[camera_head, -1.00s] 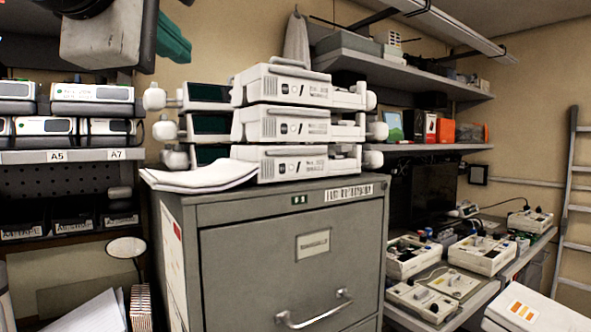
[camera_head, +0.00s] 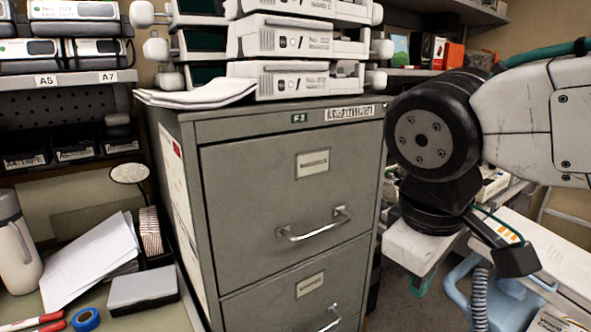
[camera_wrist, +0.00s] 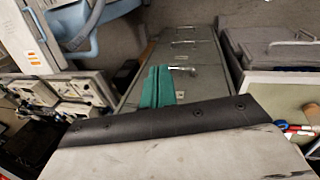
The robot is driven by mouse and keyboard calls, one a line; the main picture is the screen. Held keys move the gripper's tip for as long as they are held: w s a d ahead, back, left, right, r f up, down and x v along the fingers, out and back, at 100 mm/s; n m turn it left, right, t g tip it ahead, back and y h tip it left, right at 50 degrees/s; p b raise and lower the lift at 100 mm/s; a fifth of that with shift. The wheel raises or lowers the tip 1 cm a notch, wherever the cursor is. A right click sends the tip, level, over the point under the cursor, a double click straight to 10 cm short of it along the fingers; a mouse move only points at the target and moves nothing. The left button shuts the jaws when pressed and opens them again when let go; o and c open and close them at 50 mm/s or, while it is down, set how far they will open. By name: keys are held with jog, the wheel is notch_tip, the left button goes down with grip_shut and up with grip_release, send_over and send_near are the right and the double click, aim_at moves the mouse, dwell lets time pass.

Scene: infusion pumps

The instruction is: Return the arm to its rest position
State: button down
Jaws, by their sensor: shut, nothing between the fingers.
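My arm reaches in from the right in the head view, bent at a large black joint. My gripper (camera_head: 423,284) hangs below its pale wrist housing, pointing down, and only a bit of its teal fingers shows there. In the wrist view my gripper (camera_wrist: 157,87) shows two teal fingers side by side, shut with nothing held. Behind them lies the grey filing cabinet (camera_wrist: 185,50). In the head view the cabinet (camera_head: 250,185) stands left of my gripper, apart from it in the picture.
Stacked white infusion pumps (camera_head: 290,80) and papers (camera_head: 195,95) sit on the cabinet. A desk with a bottle (camera_head: 17,245), a grey box (camera_head: 142,290) and blue tape (camera_head: 86,319) is at left. A blue-framed device (camera_head: 465,285) stands on the floor near my gripper.

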jog(key=s+d+f+m+y, duration=0.1)
jog(key=s+d+f+m, duration=0.1)
jog(key=s+d+m, duration=0.1)
jog(key=s+d+f+m, duration=0.3)
jog(key=d+m, duration=0.1)
jog(key=d, duration=0.4)
jog(key=shift+f+m+g+y, duration=0.25)
jog(key=shift+m+g+y, duration=0.15)
